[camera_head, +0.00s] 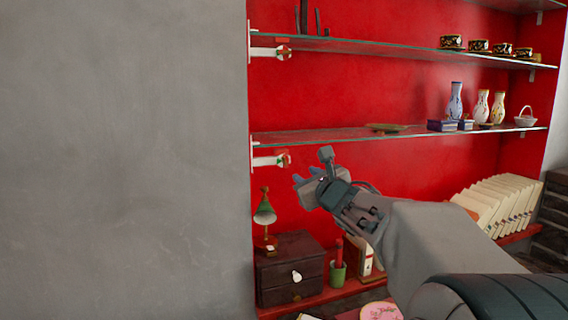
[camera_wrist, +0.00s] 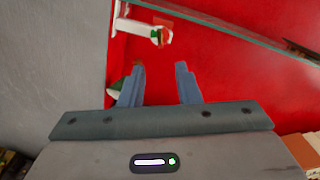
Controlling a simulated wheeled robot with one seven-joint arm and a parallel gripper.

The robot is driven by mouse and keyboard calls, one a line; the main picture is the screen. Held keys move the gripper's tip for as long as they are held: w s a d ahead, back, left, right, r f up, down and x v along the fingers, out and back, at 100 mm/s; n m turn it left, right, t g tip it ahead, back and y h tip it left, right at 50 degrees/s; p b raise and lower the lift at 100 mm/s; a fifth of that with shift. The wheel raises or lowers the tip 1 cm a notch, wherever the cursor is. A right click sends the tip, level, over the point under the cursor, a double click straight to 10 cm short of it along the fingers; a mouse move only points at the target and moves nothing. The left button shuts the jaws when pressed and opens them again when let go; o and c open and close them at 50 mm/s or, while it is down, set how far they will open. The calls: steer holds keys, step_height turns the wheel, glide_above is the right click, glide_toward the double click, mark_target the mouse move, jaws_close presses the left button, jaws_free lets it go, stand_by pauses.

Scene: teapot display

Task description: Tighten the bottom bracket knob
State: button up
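The bottom bracket (camera_head: 264,161) is a white arm under the lower glass shelf, at the left edge of the red alcove. Its knob (camera_head: 284,160), with red and green marks, is at the bracket's right end. In the wrist view the knob (camera_wrist: 161,36) shows beyond my fingertips, roughly centred between them. My gripper (camera_head: 305,177) is below and right of the knob in the head view. In the wrist view my gripper (camera_wrist: 160,66) is open and empty, its two fingers apart. The knob looks clear of the fingers.
The lower glass shelf (camera_head: 340,136) runs just above the knob. An upper bracket knob (camera_head: 284,53) is higher up. A green lamp (camera_head: 265,212) stands below on a dark drawer box (camera_head: 290,264). A grey wall (camera_head: 120,150) fills the left. Vases (camera_head: 482,106) stand on the shelf.

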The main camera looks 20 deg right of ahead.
mark_target(285, 161)
steer(key=w+p, duration=0.5)
steer(key=w, duration=0.7)
steer(key=shift+w+r, duration=0.1)
steer(key=shift+r, duration=0.05)
steer(key=shift+w, duration=0.8)
jaws_close()
